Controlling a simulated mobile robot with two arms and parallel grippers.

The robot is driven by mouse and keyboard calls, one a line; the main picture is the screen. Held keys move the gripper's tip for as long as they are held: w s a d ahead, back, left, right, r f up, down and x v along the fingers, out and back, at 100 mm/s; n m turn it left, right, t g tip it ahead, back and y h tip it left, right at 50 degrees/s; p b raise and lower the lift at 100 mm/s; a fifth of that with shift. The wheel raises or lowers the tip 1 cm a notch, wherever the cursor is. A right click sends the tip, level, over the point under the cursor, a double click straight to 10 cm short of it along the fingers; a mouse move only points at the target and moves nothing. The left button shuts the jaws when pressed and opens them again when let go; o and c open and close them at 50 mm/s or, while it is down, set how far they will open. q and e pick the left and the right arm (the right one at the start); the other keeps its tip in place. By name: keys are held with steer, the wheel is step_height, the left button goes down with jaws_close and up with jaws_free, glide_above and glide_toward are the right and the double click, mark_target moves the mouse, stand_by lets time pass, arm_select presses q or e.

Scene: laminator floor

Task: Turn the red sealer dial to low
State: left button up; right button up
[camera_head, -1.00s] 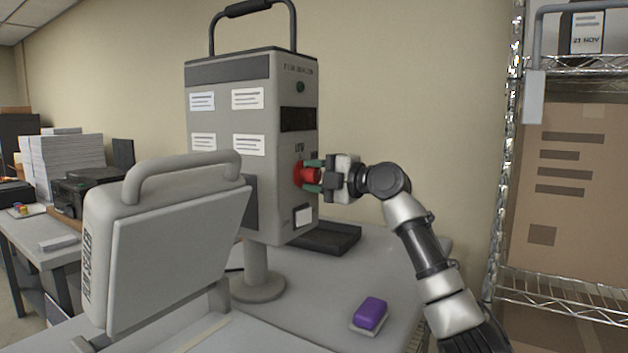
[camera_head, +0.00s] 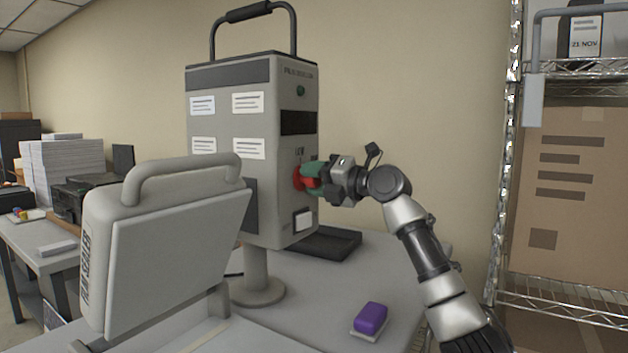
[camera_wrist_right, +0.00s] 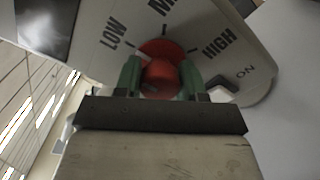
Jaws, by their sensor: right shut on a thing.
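The red sealer dial (camera_head: 299,178) is on the right-hand face of the grey sealer control box (camera_head: 267,215). In the right wrist view the dial (camera_wrist_right: 160,76) sits below the printed labels LOW, a partly cut-off middle label, and HIGH. My right gripper (camera_head: 312,175) is shut on the dial, with one green finger on each side of it; the fingers also show in the right wrist view (camera_wrist_right: 162,80). The gripper is rolled relative to the box. My left gripper is not in view.
A raised sealer lid (camera_head: 170,255) stands at front left. A purple block (camera_head: 371,318) lies on the table. A wire rack (camera_head: 560,300) stands at right.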

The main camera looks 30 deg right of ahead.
steer(key=shift+f, duration=0.25)
steer(key=o, duration=0.7)
steer(key=shift+o, duration=1.1)
steer(key=shift+r, duration=0.15)
steer(key=b+v, duration=0.3)
steer(key=v, duration=0.8)
steer(key=shift+b, duration=0.3)
steer(key=shift+w, duration=0.1)
